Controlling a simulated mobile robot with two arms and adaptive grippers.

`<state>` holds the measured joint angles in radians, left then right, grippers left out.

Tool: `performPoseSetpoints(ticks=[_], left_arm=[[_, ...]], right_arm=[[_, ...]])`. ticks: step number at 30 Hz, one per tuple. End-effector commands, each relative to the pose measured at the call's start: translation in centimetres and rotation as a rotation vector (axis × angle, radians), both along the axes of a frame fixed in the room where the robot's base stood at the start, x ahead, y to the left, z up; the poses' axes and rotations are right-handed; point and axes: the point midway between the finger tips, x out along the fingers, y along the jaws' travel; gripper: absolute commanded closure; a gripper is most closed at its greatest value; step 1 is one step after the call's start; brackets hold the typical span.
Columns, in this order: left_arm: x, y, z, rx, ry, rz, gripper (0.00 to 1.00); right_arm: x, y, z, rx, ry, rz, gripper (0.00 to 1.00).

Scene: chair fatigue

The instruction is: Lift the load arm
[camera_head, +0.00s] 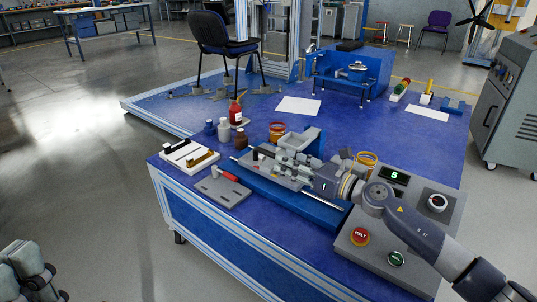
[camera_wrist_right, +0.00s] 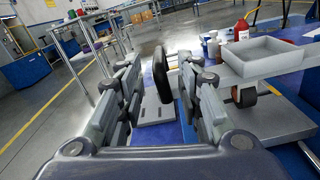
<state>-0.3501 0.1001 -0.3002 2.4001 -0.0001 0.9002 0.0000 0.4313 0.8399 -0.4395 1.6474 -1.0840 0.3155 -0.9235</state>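A grey beam that looks like the load arm (camera_wrist_right: 222,72) lies right of my right gripper in the right wrist view, with a grey open tray (camera_wrist_right: 262,57) on it. A black rounded grip (camera_wrist_right: 161,75) stands upright between the fingers; whether it joins the beam is hidden. My right gripper (camera_wrist_right: 158,70) is open around this grip, with gaps on both sides. In the head view my right gripper (camera_head: 284,158) is over the blue-based tester (camera_head: 315,210) and hides part of it. My left gripper (camera_head: 30,272) is at the lower left, away from the table; its fingers are unclear.
A control panel with a red HALT button (camera_head: 360,237) is beside my right arm.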

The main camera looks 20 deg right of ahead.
Motion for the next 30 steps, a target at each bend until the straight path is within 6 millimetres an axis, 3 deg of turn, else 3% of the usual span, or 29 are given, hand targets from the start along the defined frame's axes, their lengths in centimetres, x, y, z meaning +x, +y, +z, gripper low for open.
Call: performPoseSetpoints(ticks=[12, 25, 30], left_arm=[[0.1, -0.1, -0.3, 0.003, -0.008, 0.000, 1.00], [0.2, -0.1, -0.2, 0.004, -0.010, 0.000, 1.00], [0.2, -0.1, -0.1, 0.004, -0.012, 0.000, 1.00]], right_arm=[[4.7, 3.5, 0.0, 0.002, -0.001, 0.002, 0.67], [5.3, 4.0, 0.0, 0.001, 0.002, 0.001, 0.67], [5.3, 4.0, 0.0, 0.002, 0.001, 0.001, 1.00]])
